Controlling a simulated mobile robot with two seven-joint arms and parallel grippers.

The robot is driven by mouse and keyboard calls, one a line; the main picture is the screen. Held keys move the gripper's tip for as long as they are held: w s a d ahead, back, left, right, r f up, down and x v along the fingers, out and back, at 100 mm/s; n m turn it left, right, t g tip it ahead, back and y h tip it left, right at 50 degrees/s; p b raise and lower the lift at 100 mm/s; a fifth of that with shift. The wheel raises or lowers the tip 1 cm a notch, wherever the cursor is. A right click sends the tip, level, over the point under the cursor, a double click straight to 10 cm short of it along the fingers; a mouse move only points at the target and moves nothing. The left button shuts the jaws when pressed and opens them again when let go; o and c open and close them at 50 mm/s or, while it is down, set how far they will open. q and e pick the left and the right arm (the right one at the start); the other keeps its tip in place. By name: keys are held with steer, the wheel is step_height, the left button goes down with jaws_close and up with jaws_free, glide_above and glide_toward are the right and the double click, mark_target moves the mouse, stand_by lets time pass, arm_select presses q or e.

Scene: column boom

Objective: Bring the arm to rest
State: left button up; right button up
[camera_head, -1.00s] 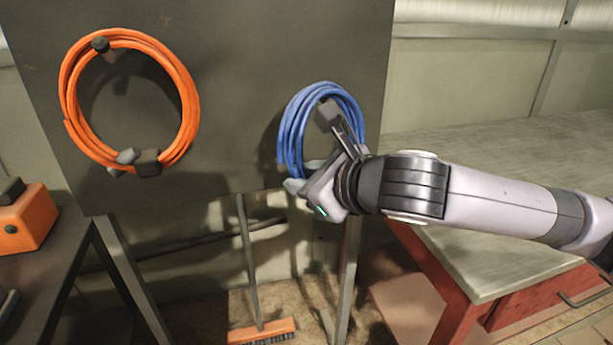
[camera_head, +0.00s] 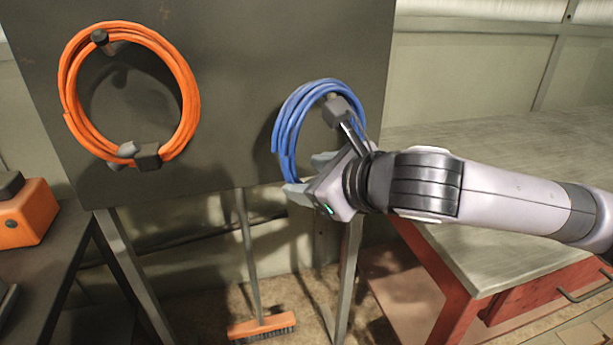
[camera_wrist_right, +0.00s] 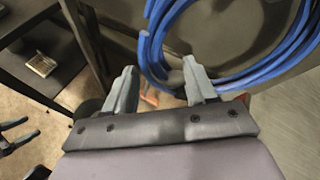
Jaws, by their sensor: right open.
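My right gripper (camera_head: 306,176) is open and empty in front of the dark upright panel (camera_head: 228,105), at the lower edge of the blue cable coil (camera_head: 287,132). The wrist view shows its two fingers (camera_wrist_right: 160,72) spread apart, with the blue cable (camera_wrist_right: 213,79) close to the tips. Part of the cable passes behind the right finger; I cannot tell whether they touch. My wrist hides part of the coil's lower right and whatever holds it.
An orange cable coil (camera_head: 186,95) hangs on a dark peg (camera_head: 99,37) at the left. A grey-topped red workbench (camera_head: 490,155) lies under my forearm. A broom (camera_head: 262,328) stands below the panel. An orange box (camera_head: 32,215) is on the left bench.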

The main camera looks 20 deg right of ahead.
steer(key=v, duration=0.6)
steer(key=w+a+f+m+y+p, duration=0.1)
steer(key=a+f+m+y, duration=0.15)
steer(key=f+m, duration=0.7)
steer(key=w+a+f+m+y, duration=0.1)
steer(key=a+f+m, duration=0.4)
steer(key=m, duration=0.7)
steer(key=s+d+f+m+h, duration=0.2)
steer(key=s+d+f+m, duration=0.2)
steer(key=f+m, duration=0.3)
steer(key=s+d+f+m+g+h, duration=0.1)
steer(key=s+d+f+m, duration=0.3)
steer(key=f, duration=0.5)
steer(key=s+d+f+m+h, duration=0.3)
steer(key=s+d+f+m, duration=0.1)
steer(key=s+f+m, duration=0.4)
steer(key=shift+d+f+m+g+p, duration=0.2)
steer(key=shift+f+m+g+p, duration=0.15)
steer(key=shift+m, duration=0.6)
